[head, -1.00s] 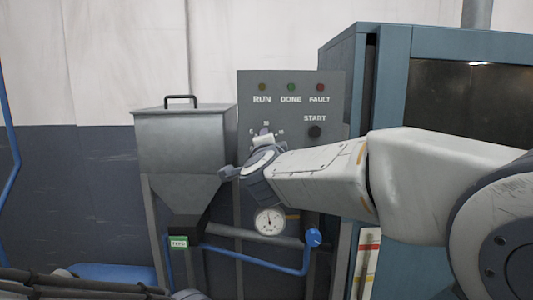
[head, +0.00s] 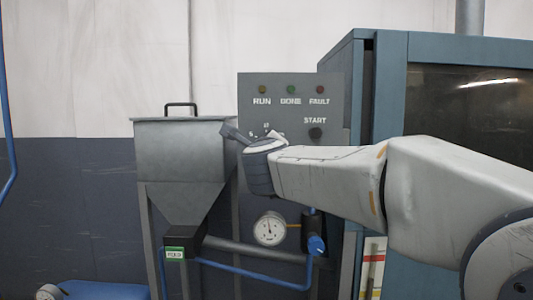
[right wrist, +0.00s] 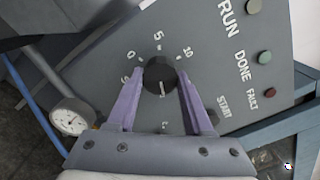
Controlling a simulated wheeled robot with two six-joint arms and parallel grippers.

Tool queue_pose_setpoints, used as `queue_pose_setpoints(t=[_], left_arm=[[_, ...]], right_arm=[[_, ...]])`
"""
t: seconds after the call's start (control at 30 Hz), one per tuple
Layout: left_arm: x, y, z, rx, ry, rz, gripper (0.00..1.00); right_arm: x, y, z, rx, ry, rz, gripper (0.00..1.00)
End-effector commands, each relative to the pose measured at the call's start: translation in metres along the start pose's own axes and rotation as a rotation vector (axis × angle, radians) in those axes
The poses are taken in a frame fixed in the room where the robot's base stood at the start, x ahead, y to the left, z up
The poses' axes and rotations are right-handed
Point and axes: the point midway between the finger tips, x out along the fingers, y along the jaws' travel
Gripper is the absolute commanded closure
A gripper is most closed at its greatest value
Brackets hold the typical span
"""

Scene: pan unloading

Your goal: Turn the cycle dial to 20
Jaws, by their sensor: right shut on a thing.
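The cycle dial (right wrist: 160,75) is a round black knob on the grey control panel (head: 290,88). In the right wrist view, numbers including 0, 5 and 10 are printed around it. A pale line on its face points towards the bottom of that picture; I cannot read the mark there. My right gripper (right wrist: 160,72) is shut on the dial, with one purple finger on each side. In the head view my right wrist (head: 262,165) hides the dial and most of its scale. My left gripper is not identifiable in view.
A black START button (head: 315,133) sits right of the dial, below the RUN, DONE and FAULT lamps. A steel hopper (head: 182,150) stands left, with a gauge (head: 270,228) and blue pipe below the panel. A blue cabinet (head: 390,90) is at the right.

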Motion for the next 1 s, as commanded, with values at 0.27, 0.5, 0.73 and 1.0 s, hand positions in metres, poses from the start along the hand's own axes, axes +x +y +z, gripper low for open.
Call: queue_pose_setpoints(t=[0.27, 0.5, 0.73, 1.0], left_arm=[[0.0099, -0.0007, 0.0005, 0.0, 0.0, 0.0, 0.5], [0.0118, -0.0009, 0.0006, 0.0, 0.0, 0.0, 0.5], [0.0118, -0.0009, 0.0006, 0.0, 0.0, 0.0, 0.5], [0.0118, -0.0009, 0.0006, 0.0, 0.0, 0.0, 0.5]], right_arm=[[0.0002, 0.003, -0.0012, 0.13, 0.001, 0.003, 1.0], [0.0003, 0.0028, -0.001, 0.175, 0.002, 0.003, 1.0], [0.0003, 0.0025, -0.0008, 0.181, 0.003, 0.004, 1.0], [0.0003, 0.0024, -0.0006, 0.18, 0.002, 0.003, 0.19]])
